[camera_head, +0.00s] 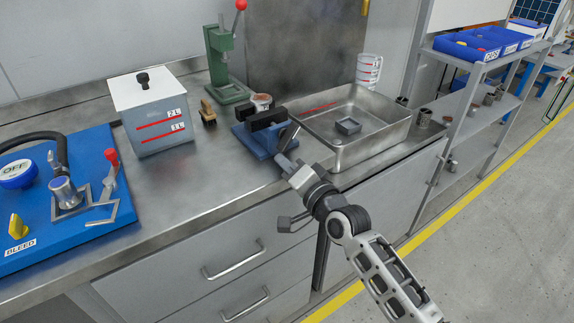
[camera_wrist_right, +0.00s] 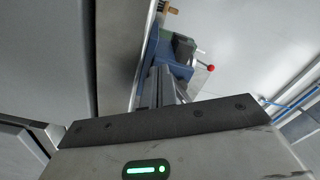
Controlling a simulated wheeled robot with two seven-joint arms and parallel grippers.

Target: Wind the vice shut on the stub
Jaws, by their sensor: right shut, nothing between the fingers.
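The blue vice (camera_head: 258,143) with black jaws (camera_head: 267,119) stands on the steel bench in the head view. A short round piece with a brownish top (camera_head: 261,101), perhaps the stub, shows behind the front jaw; I cannot tell whether the jaws touch it. My right gripper (camera_head: 288,137) is shut and empty at the right front side of the vice. The vice's handle is not clearly visible there. In the right wrist view the fingers (camera_wrist_right: 160,85) point toward the blue vice (camera_wrist_right: 151,55), and contact is unclear. My left gripper is out of view.
A steel tray (camera_head: 337,151) holding a small grey block stands right of the vice. A green press (camera_head: 222,65) with a red knob is behind. A brush (camera_head: 208,112), a white marked box (camera_head: 152,110) and a blue pump panel (camera_head: 70,220) are to the left.

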